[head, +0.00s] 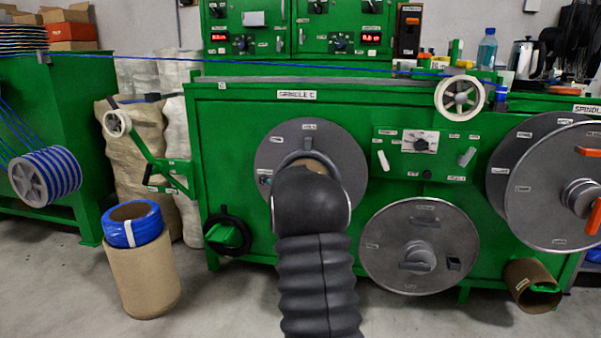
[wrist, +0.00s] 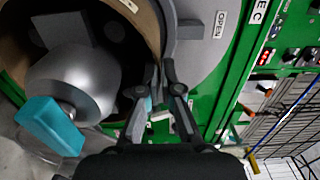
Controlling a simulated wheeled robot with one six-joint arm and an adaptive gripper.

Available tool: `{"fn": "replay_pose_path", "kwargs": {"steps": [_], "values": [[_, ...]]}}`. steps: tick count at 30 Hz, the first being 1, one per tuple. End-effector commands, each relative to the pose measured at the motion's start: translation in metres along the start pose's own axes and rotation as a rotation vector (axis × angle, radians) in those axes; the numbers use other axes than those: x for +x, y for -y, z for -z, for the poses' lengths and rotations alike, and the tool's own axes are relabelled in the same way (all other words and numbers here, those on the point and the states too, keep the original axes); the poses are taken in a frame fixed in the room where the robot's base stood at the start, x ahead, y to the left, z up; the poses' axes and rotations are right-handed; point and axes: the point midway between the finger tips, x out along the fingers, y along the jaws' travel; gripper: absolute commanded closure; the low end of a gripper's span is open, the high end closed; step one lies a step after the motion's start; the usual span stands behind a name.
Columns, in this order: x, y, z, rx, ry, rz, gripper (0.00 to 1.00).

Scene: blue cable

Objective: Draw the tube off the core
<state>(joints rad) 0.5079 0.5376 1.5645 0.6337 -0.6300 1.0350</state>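The brown cardboard tube (head: 304,177) shows as a small patch behind my arm, in front of the upper grey disc at Spindle C. In the wrist view the tube (wrist: 147,22) curves as a brown rim around the dark inside at upper left. The silver core (wrist: 80,80) sits inside it, with a teal handle (wrist: 50,125) at its front. My gripper (wrist: 160,68) has its fingertips close together at the tube's right-hand rim, one on each side of the wall, and looks shut on it. In the head view my arm hides the fingers and the core.
The grey disc (head: 270,145) stands close behind the tube. A lower disc (head: 405,265), a knob panel (head: 425,150) and an empty brown tube (head: 525,290) are to the right. A cardboard drum with a blue coil (head: 132,232) stands on the floor at left.

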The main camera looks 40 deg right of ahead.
Motion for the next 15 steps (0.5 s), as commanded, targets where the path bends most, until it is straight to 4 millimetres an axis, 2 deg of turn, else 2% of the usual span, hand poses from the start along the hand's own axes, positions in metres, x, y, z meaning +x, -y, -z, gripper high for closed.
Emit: {"fn": "replay_pose_path", "kwargs": {"steps": [15], "values": [[-0.0055, 0.0004, -0.0003, 0.0, 0.0, 0.001, 1.0]]}}
